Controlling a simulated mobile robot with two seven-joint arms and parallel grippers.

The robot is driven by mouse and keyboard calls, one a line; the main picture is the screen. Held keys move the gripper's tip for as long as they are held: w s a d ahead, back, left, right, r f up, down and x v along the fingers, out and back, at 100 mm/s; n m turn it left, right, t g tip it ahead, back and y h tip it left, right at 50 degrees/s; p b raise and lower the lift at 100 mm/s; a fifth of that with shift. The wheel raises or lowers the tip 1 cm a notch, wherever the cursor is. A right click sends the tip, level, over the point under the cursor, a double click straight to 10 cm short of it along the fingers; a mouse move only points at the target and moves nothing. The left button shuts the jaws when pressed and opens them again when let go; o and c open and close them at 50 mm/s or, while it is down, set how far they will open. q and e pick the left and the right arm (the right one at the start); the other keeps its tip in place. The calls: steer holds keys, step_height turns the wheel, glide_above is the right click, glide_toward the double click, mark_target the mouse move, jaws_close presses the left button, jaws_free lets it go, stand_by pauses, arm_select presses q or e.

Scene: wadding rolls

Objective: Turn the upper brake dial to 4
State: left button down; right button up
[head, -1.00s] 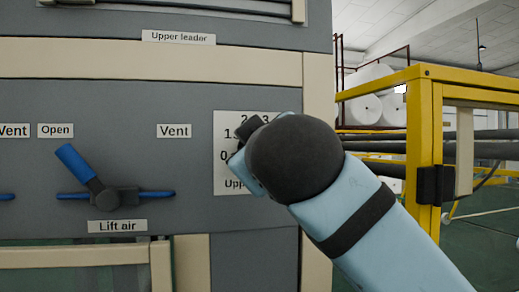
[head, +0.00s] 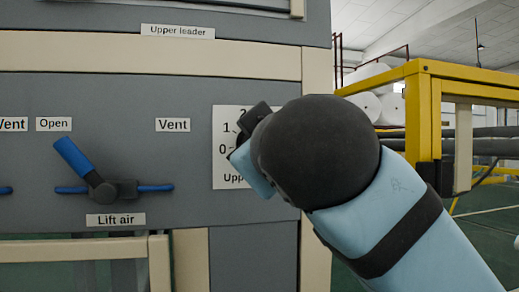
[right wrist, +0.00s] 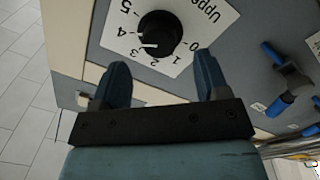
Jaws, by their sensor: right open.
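The upper brake dial (right wrist: 160,33) is a round black knob on a white plate with numbers, seen in the right wrist view. A white mark shows at its lower left, on the side of the 3 and 4; its exact reading is unclear. My right gripper (right wrist: 161,63) is open, its blue fingers apart, with the dial just beyond and between the fingertips. I see no contact. In the head view the dial plate (head: 223,172) is partly covered, and my right wrist hides the dial. My left gripper is not in view.
Left of the dial plate is the lift air valve (head: 105,190) with a raised blue handle. Vent (head: 172,125) and Open labels are on the grey panel. A yellow frame (head: 423,110) stands at the right, with white rolls behind it.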

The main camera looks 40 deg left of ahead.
steer(key=b+v, duration=0.1)
steer(key=v, duration=0.8)
steer(key=shift+s+d, duration=0.1)
steer(key=shift+d, duration=0.05)
